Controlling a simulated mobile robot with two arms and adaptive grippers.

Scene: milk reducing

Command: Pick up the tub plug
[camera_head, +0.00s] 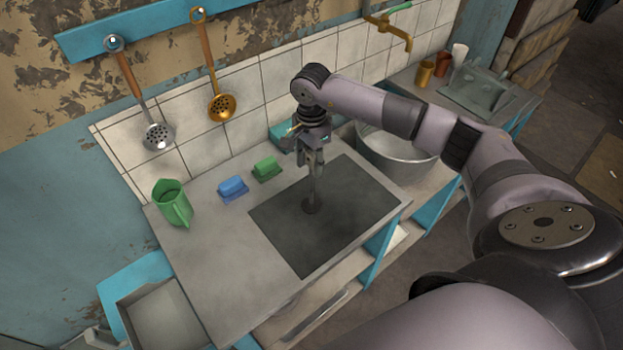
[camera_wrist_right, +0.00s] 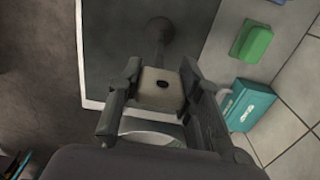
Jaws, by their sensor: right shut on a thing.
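My right gripper (camera_head: 317,172) reaches down over a dark rectangular area (camera_head: 365,205) of the grey counter. In the right wrist view, its two fingers (camera_wrist_right: 160,82) are shut on a pale block with a dark spot, which seems to be the top of the tub plug (camera_wrist_right: 160,98). A thin stem runs from there to a dark round foot (camera_wrist_right: 159,30). The foot of the plug also shows in the head view (camera_head: 312,206), below the fingers. I cannot tell whether it touches the surface. My left gripper is not in view.
A green jug (camera_head: 173,203), a blue block (camera_head: 232,188) and a green block (camera_head: 266,169) stand left of the dark area. A metal basin (camera_head: 397,160) is behind right. A skimmer (camera_head: 158,135) and ladle hang on the wall. The counter's front left is clear.

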